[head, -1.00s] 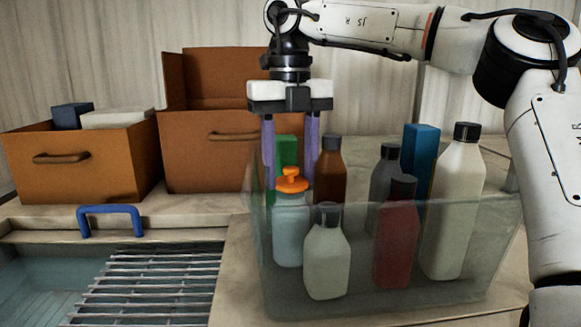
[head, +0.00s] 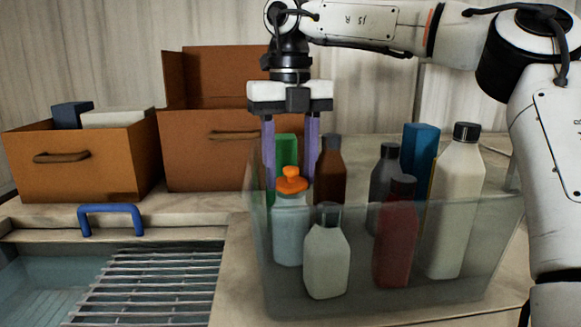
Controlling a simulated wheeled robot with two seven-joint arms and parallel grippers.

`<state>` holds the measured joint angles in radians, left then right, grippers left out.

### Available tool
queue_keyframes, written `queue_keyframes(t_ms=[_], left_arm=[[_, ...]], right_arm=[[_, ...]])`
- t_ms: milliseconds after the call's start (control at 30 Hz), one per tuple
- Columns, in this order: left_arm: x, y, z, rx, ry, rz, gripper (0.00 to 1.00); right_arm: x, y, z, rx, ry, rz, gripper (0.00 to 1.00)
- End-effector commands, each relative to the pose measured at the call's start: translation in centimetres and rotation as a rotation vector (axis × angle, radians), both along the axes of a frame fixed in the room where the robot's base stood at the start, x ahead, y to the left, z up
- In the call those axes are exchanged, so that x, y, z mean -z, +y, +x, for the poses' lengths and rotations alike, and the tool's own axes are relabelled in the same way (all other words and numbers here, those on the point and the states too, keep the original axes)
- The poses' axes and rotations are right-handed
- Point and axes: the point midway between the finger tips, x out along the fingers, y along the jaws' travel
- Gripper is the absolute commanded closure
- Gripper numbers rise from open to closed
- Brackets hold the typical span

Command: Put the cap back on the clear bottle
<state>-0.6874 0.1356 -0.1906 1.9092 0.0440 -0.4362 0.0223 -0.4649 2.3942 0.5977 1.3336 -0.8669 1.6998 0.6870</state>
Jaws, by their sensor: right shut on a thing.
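The clear bottle (head: 290,238), pale bluish, stands upright in a see-through bin (head: 375,305), near its left end. An orange cap (head: 291,183) with a small knob is at the bottle's mouth. I cannot tell whether the cap is fully seated. My right gripper (head: 291,178) points straight down from above. Its two purple fingers are on either side of the cap and shut on it. The lower fingertips are partly hidden by the cap and the bin's contents. My left gripper is not in view.
A green box (head: 287,148) and a brown bottle (head: 330,170) stand close behind the cap. A pale bottle (head: 327,262), a red bottle (head: 396,240), a grey bottle (head: 384,185), a tall cream bottle (head: 455,210) and a blue box (head: 420,155) crowd the bin. Orange-brown crates (head: 95,180) stand left.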

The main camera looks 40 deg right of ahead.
Motion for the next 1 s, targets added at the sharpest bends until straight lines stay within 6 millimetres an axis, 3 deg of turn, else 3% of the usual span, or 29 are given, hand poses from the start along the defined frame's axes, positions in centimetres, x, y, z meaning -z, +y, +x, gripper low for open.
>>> queue_keyframes(t_ms=[900, 933, 1000], left_arm=[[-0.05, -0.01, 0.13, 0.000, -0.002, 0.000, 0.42], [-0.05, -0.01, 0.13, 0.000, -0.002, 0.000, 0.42], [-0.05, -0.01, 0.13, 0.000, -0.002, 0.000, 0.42]], right_arm=[[0.24, 0.00, -0.01, 0.000, 0.000, -0.001, 0.79], [0.24, 0.00, -0.01, 0.000, 0.000, -0.001, 0.50], [0.24, -0.01, 0.00, 0.000, 0.000, -0.001, 0.38]])
